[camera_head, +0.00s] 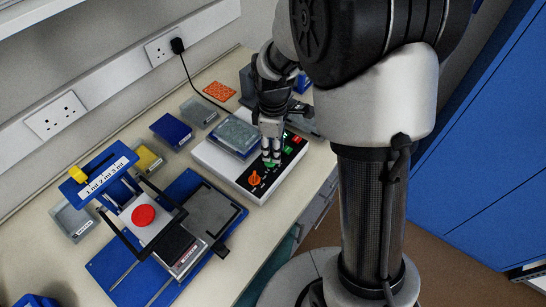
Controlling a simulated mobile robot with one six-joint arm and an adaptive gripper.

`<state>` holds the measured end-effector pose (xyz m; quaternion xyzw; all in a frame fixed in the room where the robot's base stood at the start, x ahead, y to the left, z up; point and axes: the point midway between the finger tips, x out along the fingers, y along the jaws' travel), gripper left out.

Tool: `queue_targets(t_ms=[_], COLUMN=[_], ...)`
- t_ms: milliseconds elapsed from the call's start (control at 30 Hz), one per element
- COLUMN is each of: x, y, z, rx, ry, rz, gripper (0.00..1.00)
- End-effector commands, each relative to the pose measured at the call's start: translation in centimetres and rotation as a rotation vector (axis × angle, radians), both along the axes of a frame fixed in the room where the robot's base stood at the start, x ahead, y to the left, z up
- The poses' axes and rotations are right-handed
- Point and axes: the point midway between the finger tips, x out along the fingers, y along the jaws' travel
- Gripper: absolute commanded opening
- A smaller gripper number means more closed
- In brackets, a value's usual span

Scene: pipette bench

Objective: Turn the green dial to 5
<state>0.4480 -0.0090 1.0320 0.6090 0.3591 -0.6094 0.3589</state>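The green dial (270,164) is on the black control panel of a white bench device (216,160), and only a small part of it shows below my gripper. My gripper (271,157) points down at the dial, with its fingertips at or just above it. The fingers look close together, but I cannot tell whether they touch or grasp the dial. The dial's setting and scale marks are hidden or too small to read.
An orange dial (254,178) is left of the green one on the panel. A blue-framed tray (236,137) lies on the device. A blue rig with a red button (143,216) stands at left. Small boxes (171,130) and an orange rack (219,91) are behind.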

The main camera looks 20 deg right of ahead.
Motion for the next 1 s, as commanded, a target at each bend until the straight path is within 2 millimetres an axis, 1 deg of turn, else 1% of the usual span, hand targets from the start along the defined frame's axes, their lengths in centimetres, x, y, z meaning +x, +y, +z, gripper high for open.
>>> queue_targets(t_ms=[33,100,200,333,600,1000], x=[-0.1,0.0,0.0,0.0,0.0,0.0], y=[0.0,0.0,0.0,0.0,0.0,0.0], z=[-1.1,-2.0,-2.8,-3.3,-3.3,-3.3], rx=[0.0,0.0,0.0,0.0,0.0,0.0], ry=[0.002,0.001,0.001,-0.001,-0.001,-0.001], rz=[0.0,0.0,0.0,0.0,0.0,0.0], gripper=[0.28,0.28,0.28,0.28,0.27,0.0])
